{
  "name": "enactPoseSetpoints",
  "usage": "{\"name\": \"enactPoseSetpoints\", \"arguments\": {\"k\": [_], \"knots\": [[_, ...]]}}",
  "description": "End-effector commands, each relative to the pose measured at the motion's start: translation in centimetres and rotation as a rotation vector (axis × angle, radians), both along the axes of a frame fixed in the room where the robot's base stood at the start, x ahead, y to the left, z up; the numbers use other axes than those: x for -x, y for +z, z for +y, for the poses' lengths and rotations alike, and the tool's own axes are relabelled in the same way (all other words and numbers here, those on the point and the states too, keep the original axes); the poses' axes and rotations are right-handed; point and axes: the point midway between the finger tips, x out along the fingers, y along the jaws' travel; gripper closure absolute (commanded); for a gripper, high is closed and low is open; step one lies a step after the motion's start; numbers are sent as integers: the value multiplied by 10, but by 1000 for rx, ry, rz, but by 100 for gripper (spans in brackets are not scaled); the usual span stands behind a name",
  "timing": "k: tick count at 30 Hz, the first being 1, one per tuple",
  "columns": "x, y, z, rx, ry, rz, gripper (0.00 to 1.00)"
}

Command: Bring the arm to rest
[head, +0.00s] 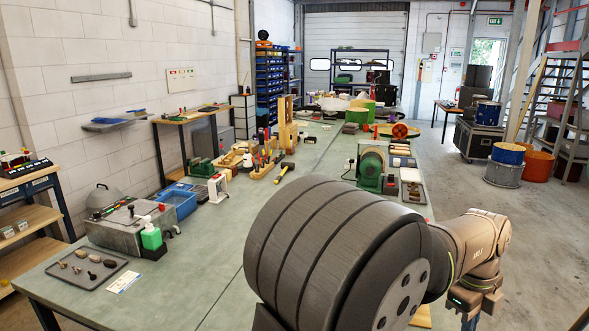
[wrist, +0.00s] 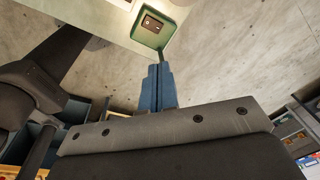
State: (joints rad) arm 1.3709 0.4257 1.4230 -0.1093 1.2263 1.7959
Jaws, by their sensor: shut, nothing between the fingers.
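My arm fills the lower right of the head view, in front of the right side of the green-topped bench (head: 215,235). In the wrist view, my gripper (wrist: 158,72) shows its two blue fingers side by side, shut with nothing between them. They are over bare concrete floor. In the head view the wrist end hangs low to the right of the bench, and the fingers are mostly cut off by the lower edge.
A green grinder-like machine (head: 371,168) stands on the bench behind my arm. A dark tray with small parts (head: 73,268), a green bottle (head: 151,235) and a blue bin (head: 178,203) are at left. Drums (head: 504,164) stand on the floor at right, with open floor before them.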

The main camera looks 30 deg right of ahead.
Motion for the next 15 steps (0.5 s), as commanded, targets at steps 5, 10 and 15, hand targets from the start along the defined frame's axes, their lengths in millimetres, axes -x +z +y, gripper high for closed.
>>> {"name": "enactPoseSetpoints", "arguments": {"k": [5, 10, 15], "knots": [[-1, 5, 0, -12, 142, 12, 100], [-2, 10, 0, -25, 281, 25, 100], [-3, 15, 1, -38, 419, 37, 100]]}}
